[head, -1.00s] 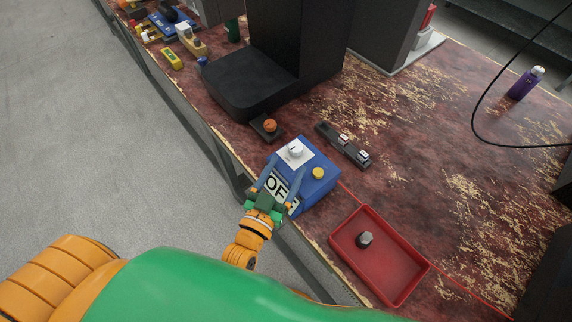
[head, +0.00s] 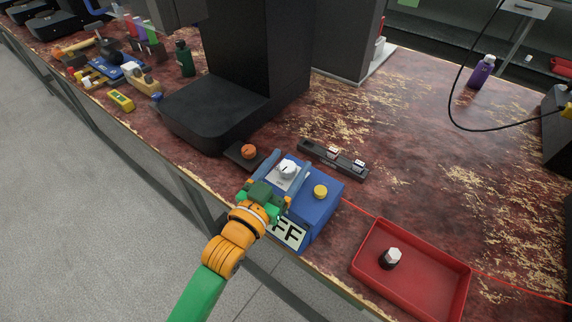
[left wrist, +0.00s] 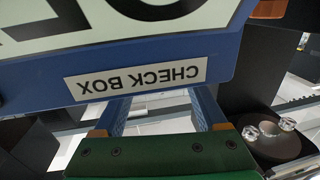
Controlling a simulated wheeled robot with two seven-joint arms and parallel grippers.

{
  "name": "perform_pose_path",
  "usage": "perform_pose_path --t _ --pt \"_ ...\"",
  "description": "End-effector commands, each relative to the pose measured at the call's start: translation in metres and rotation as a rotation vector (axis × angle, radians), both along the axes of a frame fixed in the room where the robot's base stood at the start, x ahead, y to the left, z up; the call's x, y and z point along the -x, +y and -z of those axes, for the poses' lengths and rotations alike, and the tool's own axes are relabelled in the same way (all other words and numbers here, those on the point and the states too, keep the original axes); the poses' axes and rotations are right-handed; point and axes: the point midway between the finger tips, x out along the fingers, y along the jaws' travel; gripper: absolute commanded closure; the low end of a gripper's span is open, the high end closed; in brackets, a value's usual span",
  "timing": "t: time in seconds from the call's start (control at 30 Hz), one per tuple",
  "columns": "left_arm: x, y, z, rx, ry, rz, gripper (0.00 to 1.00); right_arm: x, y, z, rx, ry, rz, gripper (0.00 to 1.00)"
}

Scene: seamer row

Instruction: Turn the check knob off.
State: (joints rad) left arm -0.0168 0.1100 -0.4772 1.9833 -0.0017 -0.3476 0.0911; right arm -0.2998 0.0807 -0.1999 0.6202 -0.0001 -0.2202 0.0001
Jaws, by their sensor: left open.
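The blue check box (head: 322,212) stands near the table's front edge. Its white knob (head: 287,169) sits on a pale plate on top; its setting is too small to read. A yellow button (head: 320,191) is to the knob's right. A front sign (head: 289,235) shows "FF", the rest hidden by my gripper. My left gripper (head: 291,161) is open and empty, its two blue fingers reaching over the box top on either side of the knob; contact cannot be told. In the left wrist view the "CHECK BOX" label (left wrist: 135,80) appears upside down, and the box hides the fingertips and knob.
An orange button on a dark base (head: 249,152) is close left of the box. A dark strip with two switches (head: 333,159) lies behind it. A red tray (head: 437,278) holding a black-and-white knob-like piece (head: 390,259) is at right. A black machine (head: 215,112) stands behind left.

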Motion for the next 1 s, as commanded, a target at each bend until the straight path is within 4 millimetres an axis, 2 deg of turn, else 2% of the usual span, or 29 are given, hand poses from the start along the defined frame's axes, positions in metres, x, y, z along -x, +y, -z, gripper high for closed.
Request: perform_pose_path --t 0.07,0.17,0.3,0.33,0.37,0.63,0.87,0.9,1.0 --pt "0.000 0.000 0.000 0.000 0.000 0.000 0.26 0.000 0.000 0.000 0.000 0.000 0.000 1.00" --pt "0.000 0.000 0.000 0.000 0.000 0.000 0.50 0.000 0.000 0.000 0.000 0.000 0.000 1.00" --pt "0.000 0.000 0.000 0.000 0.000 0.000 0.88 0.000 0.000 0.000 0.000 0.000 0.001 1.00" --pt "0.000 0.000 0.000 0.000 0.000 0.000 0.96 0.000 0.000 0.000 0.000 0.001 0.001 1.00" --pt "0.000 0.000 0.000 0.000 0.000 0.000 1.00 0.000 0.000 0.000 0.000 0.000 0.001 1.00" --pt "0.000 0.000 -0.001 0.004 0.003 -0.061 1.00 0.000 0.000 -0.012 0.000 0.000 0.000 1.00" --pt "0.000 0.000 0.000 0.000 0.000 -0.064 1.00 0.000 0.000 -0.010 0.000 0.000 0.000 1.00" --pt "0.000 0.000 0.000 0.000 0.000 -0.064 0.53 0.000 0.000 -0.010 0.000 0.000 0.000 1.00" --pt "0.000 0.000 0.000 0.000 0.000 -0.064 0.26 0.000 0.000 -0.010 0.000 0.000 0.000 1.00"
